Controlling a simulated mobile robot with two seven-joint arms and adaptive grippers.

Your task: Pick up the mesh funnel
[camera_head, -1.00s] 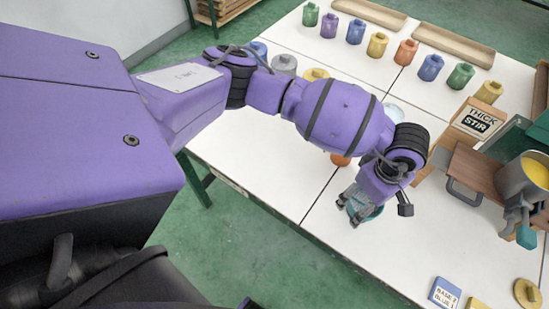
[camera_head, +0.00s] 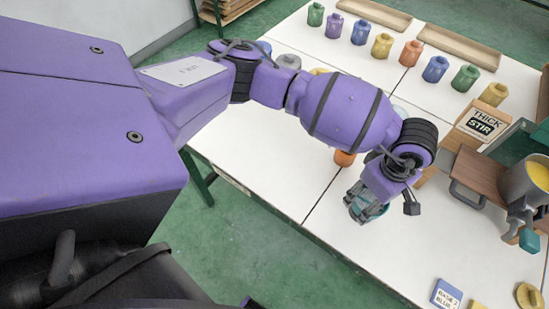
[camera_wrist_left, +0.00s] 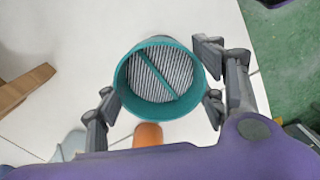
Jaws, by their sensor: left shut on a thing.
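The mesh funnel (camera_wrist_left: 142,76) fills the middle of the left wrist view. It has a round teal rim, a teal crossbar and a grey striped mesh. My left gripper (camera_wrist_left: 160,97) has its dark fingers on both sides of the rim and is shut on the funnel. In the head view my left gripper (camera_head: 364,203) hangs over the near part of the white table, and a bit of the teal funnel (camera_head: 375,212) shows behind the fingers. I cannot tell how far the funnel is above the table. My right gripper is not in view.
An orange jar (camera_head: 344,158) stands just behind the gripper. A pot of yellow paint (camera_head: 517,185), a brown board (camera_head: 476,172) and a "THICK STIR" box (camera_head: 480,122) stand at right. Several coloured jars and wooden trays (camera_head: 460,46) line the back. The near table middle is clear.

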